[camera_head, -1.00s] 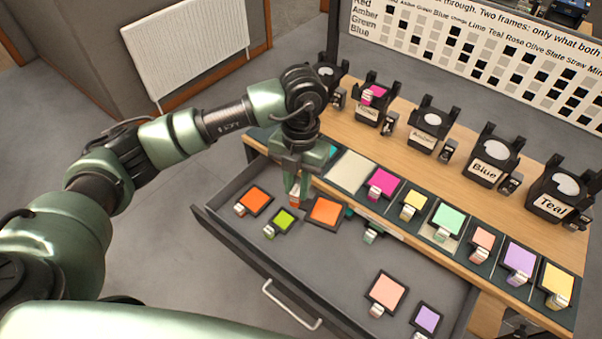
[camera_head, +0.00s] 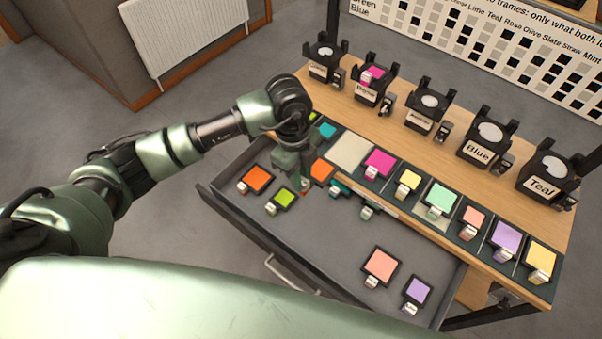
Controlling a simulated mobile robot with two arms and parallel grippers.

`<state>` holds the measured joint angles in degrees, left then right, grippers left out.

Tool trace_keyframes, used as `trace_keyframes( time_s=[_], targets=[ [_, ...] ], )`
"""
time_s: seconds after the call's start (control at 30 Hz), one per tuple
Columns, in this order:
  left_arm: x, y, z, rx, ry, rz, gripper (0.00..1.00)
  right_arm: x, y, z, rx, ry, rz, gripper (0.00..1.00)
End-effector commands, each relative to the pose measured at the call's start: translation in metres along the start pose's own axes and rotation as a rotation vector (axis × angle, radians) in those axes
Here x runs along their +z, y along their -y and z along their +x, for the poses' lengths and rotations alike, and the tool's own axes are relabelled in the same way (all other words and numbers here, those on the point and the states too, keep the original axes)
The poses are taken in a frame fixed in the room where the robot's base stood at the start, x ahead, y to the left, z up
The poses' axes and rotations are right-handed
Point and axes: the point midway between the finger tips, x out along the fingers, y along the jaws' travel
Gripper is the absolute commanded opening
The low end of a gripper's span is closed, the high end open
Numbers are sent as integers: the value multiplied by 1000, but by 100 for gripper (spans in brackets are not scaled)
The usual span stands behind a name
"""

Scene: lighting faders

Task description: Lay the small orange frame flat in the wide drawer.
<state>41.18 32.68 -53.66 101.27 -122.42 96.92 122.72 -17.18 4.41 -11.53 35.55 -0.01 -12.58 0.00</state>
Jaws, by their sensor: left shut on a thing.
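My left gripper (camera_head: 305,183) is over the back left of the open wide drawer (camera_head: 320,245). It is shut on the tab of an orange frame (camera_head: 321,171), partly hidden behind the gripper. I cannot tell how far this frame is above the drawer floor. Another orange frame (camera_head: 257,178) lies flat in the drawer to the left, with a pale tab. A lime frame (camera_head: 284,197) lies between them, nearer the front. My right gripper is not in view.
A salmon frame (camera_head: 380,265) and a lilac frame (camera_head: 418,291) lie in the drawer's right part; its middle is clear. Teal frames (camera_head: 371,207) lie near the back edge. Above is a wooden bench (camera_head: 405,135) with a row of coloured frames and several labelled black holders (camera_head: 484,141).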

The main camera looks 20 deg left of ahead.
Motion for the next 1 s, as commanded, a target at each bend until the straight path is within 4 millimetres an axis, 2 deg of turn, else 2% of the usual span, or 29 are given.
trace_keyframes(
  time_s=[0.03,1.0],
  targets=[
    [1,0,10,0,0,1,0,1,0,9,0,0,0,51],
    [13,0,106,1,0,2,0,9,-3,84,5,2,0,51]
  ],
)
